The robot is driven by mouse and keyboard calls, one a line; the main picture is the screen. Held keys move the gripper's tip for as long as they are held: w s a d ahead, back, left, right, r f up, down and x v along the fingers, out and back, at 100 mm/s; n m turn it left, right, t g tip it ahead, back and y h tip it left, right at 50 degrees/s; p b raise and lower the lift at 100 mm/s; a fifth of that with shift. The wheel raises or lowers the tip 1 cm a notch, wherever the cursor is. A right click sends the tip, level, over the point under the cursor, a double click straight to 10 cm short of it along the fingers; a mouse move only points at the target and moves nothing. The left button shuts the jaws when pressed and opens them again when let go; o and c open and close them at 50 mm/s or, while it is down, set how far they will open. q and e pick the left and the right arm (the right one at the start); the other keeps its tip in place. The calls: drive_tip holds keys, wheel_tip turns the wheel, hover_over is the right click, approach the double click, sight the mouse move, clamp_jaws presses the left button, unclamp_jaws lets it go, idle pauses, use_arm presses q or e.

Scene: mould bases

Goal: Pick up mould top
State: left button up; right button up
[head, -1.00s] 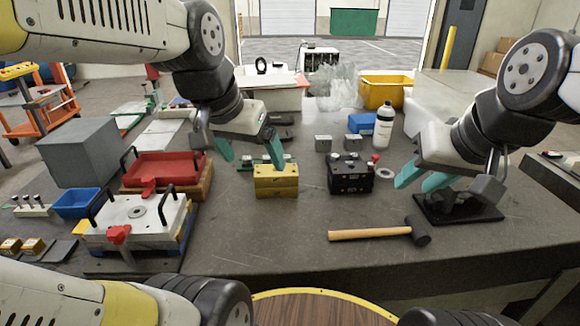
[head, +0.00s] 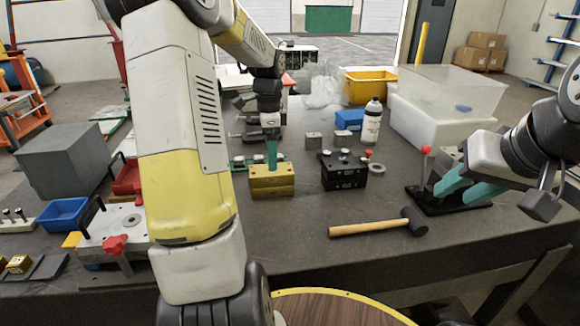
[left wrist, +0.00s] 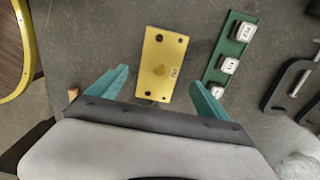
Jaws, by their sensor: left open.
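A yellow mould block (head: 272,186) stands on the table in the middle of the head view. A black mould block (head: 343,170) stands right of the yellow one. My right gripper (head: 465,189) is open and empty at the right, over a black plate (head: 456,208).
A hammer (head: 365,228) lies in front of the blocks. A green strip (left wrist: 232,50) with metal pieces lies beside the yellow block. A grey box (head: 65,160) stands left.

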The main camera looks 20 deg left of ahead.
sight(271, 175)
use_arm(q)
wheel_tip(271, 175, down, 6)
drive_tip(key=shift+s+f, duration=0.1)
drive_tip(key=shift+f, duration=0.05)
drive_tip(key=c, duration=1.9)
clamp_jaws()
